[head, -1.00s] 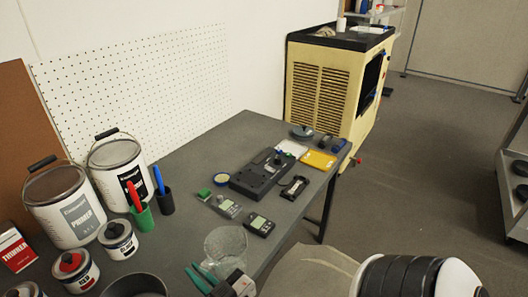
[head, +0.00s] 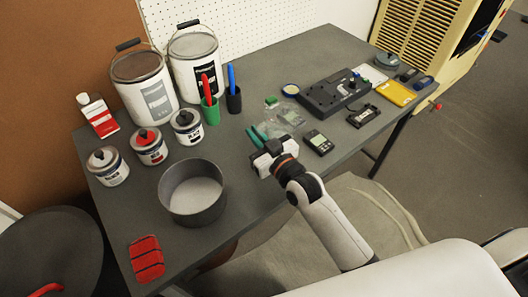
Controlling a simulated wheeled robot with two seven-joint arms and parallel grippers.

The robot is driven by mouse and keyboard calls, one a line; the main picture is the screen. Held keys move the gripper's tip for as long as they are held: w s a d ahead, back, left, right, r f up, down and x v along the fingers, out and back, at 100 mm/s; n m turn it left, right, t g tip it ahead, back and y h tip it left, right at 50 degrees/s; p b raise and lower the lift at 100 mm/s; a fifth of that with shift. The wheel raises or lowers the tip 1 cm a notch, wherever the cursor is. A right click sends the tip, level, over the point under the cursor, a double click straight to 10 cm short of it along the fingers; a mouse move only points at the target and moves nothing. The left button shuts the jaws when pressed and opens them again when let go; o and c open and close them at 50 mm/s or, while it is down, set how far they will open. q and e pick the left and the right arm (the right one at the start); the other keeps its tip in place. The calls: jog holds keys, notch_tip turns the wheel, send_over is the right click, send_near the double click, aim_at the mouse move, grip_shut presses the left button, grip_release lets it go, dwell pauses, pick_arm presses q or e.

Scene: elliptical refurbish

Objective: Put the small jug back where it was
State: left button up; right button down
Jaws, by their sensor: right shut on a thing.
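The small jug (head: 291,115) is clear and hard to make out in the head view. It shows just beyond my right gripper, in front of the small electronic items, and its outline and handle are blurred. My right gripper (head: 272,146) reaches in from the lower right and is shut on the jug at its near side. I cannot tell whether the jug's base touches the grey table (head: 250,205). My left gripper is not in view.
Teal handles (head: 257,134) lie close to my right gripper's left side. A dark pot (head: 192,192), green cup (head: 210,112) and paint cans (head: 144,88) stand left.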

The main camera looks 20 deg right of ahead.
jog(key=shift+f+b, duration=0.45)
jog(key=shift+f, duration=2.65)
jog(key=shift+f, duration=0.2)
jog(key=c, duration=1.5)
grip_release()
jog(key=shift+c, duration=0.2)
jog(key=shift+r, duration=0.1)
jog(key=shift+s, duration=0.1)
jog(key=v, duration=1.2)
jog(key=shift+r, duration=0.1)
